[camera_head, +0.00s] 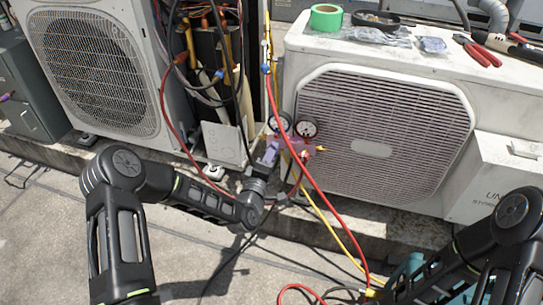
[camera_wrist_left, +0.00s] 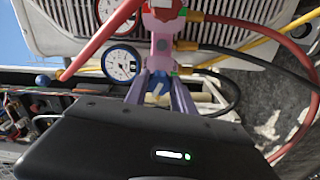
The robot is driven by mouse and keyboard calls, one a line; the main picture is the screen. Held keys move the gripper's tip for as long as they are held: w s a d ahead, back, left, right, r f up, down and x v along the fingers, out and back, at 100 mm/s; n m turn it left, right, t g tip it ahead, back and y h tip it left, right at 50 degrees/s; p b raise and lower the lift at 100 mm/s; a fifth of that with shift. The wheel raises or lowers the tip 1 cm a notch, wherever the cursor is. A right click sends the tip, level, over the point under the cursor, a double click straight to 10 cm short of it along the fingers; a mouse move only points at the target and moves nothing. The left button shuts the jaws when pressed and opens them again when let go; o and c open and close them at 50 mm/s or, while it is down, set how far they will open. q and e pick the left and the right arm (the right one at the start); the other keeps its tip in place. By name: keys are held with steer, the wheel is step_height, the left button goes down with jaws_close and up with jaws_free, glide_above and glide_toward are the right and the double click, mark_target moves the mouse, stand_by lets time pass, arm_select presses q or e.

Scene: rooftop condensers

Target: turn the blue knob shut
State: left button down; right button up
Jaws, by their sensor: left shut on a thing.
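The gauge manifold, a pinkish body with two round gauges, hangs in front of the right condenser. Its blue-rimmed gauge (camera_wrist_left: 121,64) and red-rimmed gauge (camera_wrist_left: 105,10) show in the left wrist view; the gauges also show small in the head view (camera_head: 306,128). My left gripper (camera_wrist_left: 160,92) is at the manifold's near end, its two fingers closed around the blue knob (camera_wrist_left: 158,87). Only a little blue shows between the fingers. In the head view my left gripper (camera_head: 268,158) reaches the manifold from the left. My right arm shows at the lower right; its gripper is out of view.
Red and yellow hoses (camera_head: 318,190) run from the manifold down to the floor, close to my left gripper. The left condenser (camera_head: 95,70) and an opened wiring compartment stand behind. Green tape (camera_head: 326,17) and red-handled pliers (camera_head: 478,52) lie on the right condenser (camera_head: 450,75).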

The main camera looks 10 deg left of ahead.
arm_select(q)
steer(key=shift+f+m+b, duration=0.15)
steer(key=shift+m+b, duration=1.15)
steer(key=shift+m, duration=1.95)
steer(key=shift+f+m+b, duration=0.15)
steer(key=shift+m+b, duration=1.15)
steer(key=shift+m, duration=1.95)
steer(key=c, duration=1.1)
jaws_free()
steer(key=shift+a+r, duration=0.1)
steer(key=shift+o, duration=0.2)
